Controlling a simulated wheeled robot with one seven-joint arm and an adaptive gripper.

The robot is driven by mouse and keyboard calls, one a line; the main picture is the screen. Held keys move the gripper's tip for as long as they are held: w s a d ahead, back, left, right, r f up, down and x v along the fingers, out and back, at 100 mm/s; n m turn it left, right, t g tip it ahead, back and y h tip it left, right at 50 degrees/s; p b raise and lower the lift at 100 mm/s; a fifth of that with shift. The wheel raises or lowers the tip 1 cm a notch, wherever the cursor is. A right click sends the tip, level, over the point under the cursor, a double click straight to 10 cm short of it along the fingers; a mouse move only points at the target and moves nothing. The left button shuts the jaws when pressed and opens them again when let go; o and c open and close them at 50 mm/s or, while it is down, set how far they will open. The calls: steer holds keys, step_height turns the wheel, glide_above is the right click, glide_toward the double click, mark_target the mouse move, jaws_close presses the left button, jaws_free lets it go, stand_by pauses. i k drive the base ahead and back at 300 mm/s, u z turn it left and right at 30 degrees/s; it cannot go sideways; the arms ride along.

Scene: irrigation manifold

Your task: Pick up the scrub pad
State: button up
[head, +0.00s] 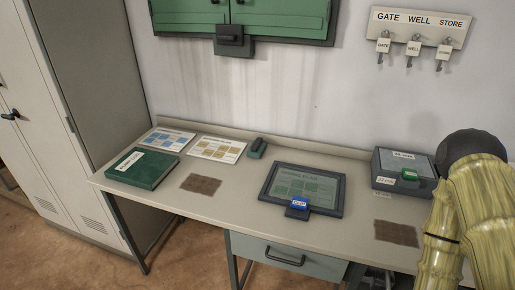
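I cannot tell for sure which thing is the scrub pad. A small dark green block (257,148) lies at the back of the desk, right of the printed sheets. A small bright green piece with a pale mark (410,175) sits on the front top edge of a grey labelled box (388,184). Two flat brown, rough-looking patches lie on the desk: one on the left (201,184), one at the right front (396,233). Whether these are pads or stains is unclear. My gripper is not in view; what looks like my arm shows at the right edge.
The desk (240,200) also bears a green book (143,169), two printed sheets (217,149) and a dark framed board (305,185) with a blue clip (299,203). A drawer (287,257) is below. Tagged keys (413,48) hang on the wall. A locker (60,110) stands left.

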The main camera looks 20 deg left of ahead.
mark_target(256, 150)
steer(key=z, duration=1.7)
steer(key=k, duration=1.1)
steer(key=u, duration=0.7)
steer(key=i, duration=1.6)
steer(key=z, duration=0.5)
